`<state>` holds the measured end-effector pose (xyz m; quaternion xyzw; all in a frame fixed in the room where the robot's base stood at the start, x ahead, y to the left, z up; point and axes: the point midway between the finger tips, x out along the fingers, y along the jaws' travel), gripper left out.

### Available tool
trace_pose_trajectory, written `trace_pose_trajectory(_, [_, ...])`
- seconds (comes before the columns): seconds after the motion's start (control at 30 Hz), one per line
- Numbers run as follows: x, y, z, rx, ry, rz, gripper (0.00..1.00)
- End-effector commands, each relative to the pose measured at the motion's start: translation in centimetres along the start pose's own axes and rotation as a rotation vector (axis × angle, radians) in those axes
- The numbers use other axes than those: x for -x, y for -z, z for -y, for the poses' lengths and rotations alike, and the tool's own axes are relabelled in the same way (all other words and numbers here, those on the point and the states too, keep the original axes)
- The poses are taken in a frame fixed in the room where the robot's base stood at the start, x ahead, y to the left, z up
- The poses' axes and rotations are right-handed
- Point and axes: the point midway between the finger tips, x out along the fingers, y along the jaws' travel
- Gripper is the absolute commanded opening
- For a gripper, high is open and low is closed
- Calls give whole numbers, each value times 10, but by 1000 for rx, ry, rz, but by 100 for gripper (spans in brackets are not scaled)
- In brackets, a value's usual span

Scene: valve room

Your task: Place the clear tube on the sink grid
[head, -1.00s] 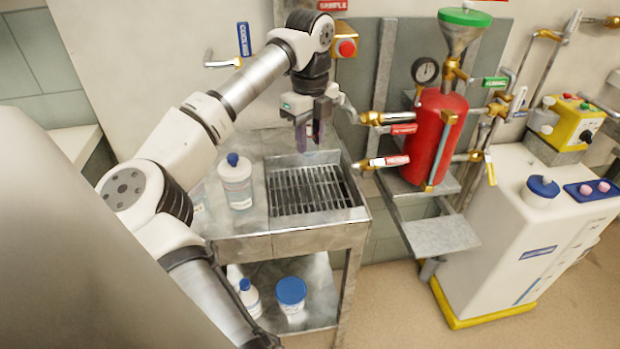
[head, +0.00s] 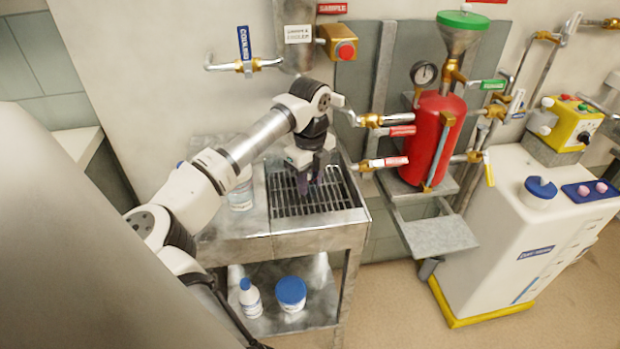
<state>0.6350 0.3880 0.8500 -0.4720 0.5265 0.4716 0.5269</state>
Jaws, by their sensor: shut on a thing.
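The sink grid (head: 335,194) is a dark slatted grate set in the top of a metal bench. My gripper (head: 304,188) points down just above the left-middle part of the grid. Its jaws are shut on the clear tube, of which only a dark purplish sliver shows between the fingers. The tube looks roughly upright. I cannot tell whether its lower end touches the grid.
A red cylinder (head: 428,140) with a gauge and valves stands to the right. A white bottle (head: 250,298) and blue-lidded tub (head: 291,293) sit on the lower shelf.

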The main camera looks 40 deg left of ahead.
Motion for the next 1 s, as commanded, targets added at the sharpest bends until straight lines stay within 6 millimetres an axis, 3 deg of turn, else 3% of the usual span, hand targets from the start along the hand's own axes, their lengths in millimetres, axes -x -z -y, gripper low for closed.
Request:
trace_pose_trajectory(0.13, [-5, 0, 0, 0, 0, 0, 8])
trace_pose_trajectory(0.17, [-4, 0, 0, 0, 0, 0, 34])
trace_pose_trajectory(0.3, [-3, 0, 0, 0, -1, 0, 52])
trace_pose_trajectory(0.73, [6, -1, 0, 1, 0, 2, 53])
trace_pose_trajectory(1.0, [62, 0, 1, 0, 1, 4, 53])
